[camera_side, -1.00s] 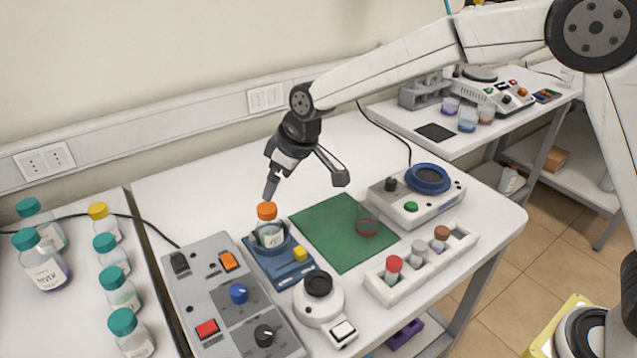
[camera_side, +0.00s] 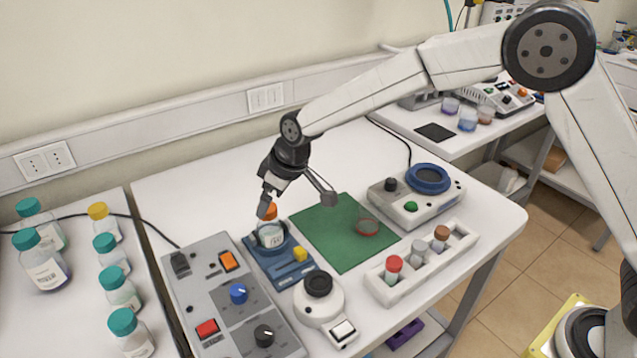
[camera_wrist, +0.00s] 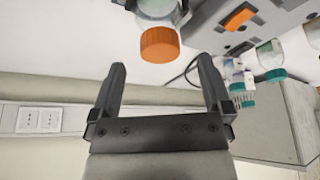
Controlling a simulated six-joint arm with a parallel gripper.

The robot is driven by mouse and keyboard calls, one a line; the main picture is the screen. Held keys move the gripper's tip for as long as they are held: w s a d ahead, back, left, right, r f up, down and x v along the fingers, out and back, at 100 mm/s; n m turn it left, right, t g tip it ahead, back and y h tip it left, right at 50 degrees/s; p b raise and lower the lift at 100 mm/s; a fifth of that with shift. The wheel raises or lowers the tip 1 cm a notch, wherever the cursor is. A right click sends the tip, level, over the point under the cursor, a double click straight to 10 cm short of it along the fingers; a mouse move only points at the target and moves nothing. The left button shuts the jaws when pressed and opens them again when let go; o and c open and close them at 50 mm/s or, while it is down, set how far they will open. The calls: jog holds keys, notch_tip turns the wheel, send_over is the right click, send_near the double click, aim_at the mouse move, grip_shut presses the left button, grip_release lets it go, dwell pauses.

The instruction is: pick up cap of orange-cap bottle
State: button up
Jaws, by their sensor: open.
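The orange-cap bottle (camera_side: 270,235) stands upright in a blue holder (camera_side: 280,262). Its orange cap (camera_side: 271,211) is on top, partly hidden by a finger in the side view. In the wrist view the cap (camera_wrist: 160,45) shows beyond the fingertips, between their lines and a little nearer the right finger. My gripper (camera_side: 298,205) is open and empty, with one finger at the cap's left side and the other out to the right. In the wrist view my gripper (camera_wrist: 162,66) shows nothing between its fingers.
A control box (camera_side: 232,300) is left of the holder, and a white round device (camera_side: 319,300) is in front. A vial rack (camera_side: 420,265) is at front right. Teal-capped bottles (camera_side: 122,323) stand at left.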

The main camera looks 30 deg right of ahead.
jog(key=shift+x, duration=1.3)
jog(key=c, duration=1.3)
jog(key=shift+r, duration=0.15)
